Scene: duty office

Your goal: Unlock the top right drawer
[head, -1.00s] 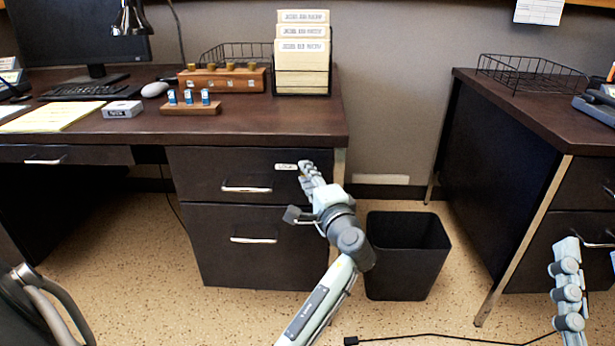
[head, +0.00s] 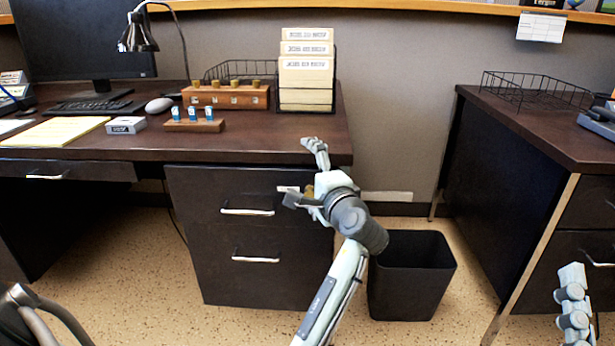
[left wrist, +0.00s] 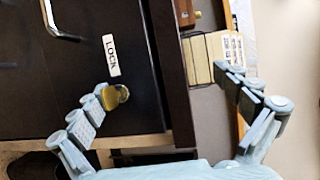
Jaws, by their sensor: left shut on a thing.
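The top right drawer (head: 222,190) is closed in the left desk's pedestal. Its white LOCK label (head: 287,188) also shows in the left wrist view (left wrist: 111,55). A rounded brass piece (left wrist: 115,97) sits just below the label there; I cannot tell if it is the lock, a key, or both. My left gripper (head: 313,168) straddles the desk's top edge (left wrist: 168,70). Its fingers are far apart, shut against the edge; one fingertip touches or overlaps the brass piece, the other is over the desktop side. My right gripper (head: 573,300) shows only partly at lower right.
A black bin (head: 412,275) stands beside the pedestal under my left arm. On the desktop are a folder holder (head: 306,75), a wooden block with brass knobs (head: 225,97), and a small stand with blue-tagged items (head: 194,120). A second desk (head: 500,165) stands at right.

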